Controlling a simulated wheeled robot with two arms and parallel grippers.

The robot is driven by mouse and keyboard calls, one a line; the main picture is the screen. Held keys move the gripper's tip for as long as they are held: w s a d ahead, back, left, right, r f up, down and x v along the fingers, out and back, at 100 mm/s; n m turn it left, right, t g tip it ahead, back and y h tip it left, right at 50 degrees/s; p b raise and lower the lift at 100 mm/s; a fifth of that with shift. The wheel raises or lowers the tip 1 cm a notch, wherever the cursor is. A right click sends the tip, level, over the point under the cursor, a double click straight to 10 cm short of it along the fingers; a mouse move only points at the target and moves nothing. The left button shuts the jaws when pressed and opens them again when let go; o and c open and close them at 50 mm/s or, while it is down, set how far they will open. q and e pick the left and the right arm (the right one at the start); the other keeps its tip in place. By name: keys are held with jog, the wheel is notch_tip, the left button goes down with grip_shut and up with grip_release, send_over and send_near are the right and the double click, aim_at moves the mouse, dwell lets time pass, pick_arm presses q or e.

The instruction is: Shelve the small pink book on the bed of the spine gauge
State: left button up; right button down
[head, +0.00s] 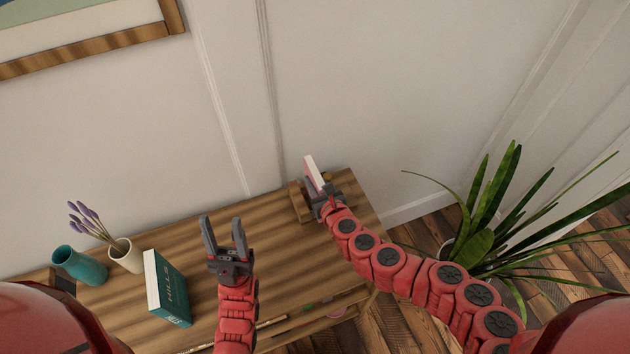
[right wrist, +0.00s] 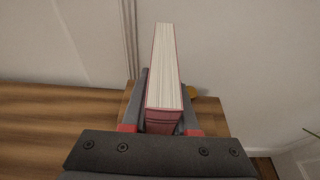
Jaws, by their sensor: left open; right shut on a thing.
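The small pink book (head: 311,170) stands upright between the fingers of my right gripper (head: 322,196), which is shut on it. In the right wrist view the book (right wrist: 165,75) shows its pale page block and pink cover edges, with the grey fingers on both sides. A wooden piece, apparently the spine gauge (head: 299,203), is at the table's back right, beside and behind the right gripper. A brass knob (right wrist: 192,91) shows right of the book. Whether the book touches the gauge bed is hidden. My left gripper (head: 222,222) is open and empty above the table.
On the wooden table (head: 185,238), a teal book (head: 167,289) stands at left, near a cream vase (head: 127,257) with lavender and a teal vase (head: 82,266). A wall is close behind the table. A leafy plant (head: 482,235) is at right. The table's middle is clear.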

jog(key=shift+f, duration=0.2)
jog(key=c, duration=0.6)
grip_release()
jog(key=shift+s, duration=0.15)
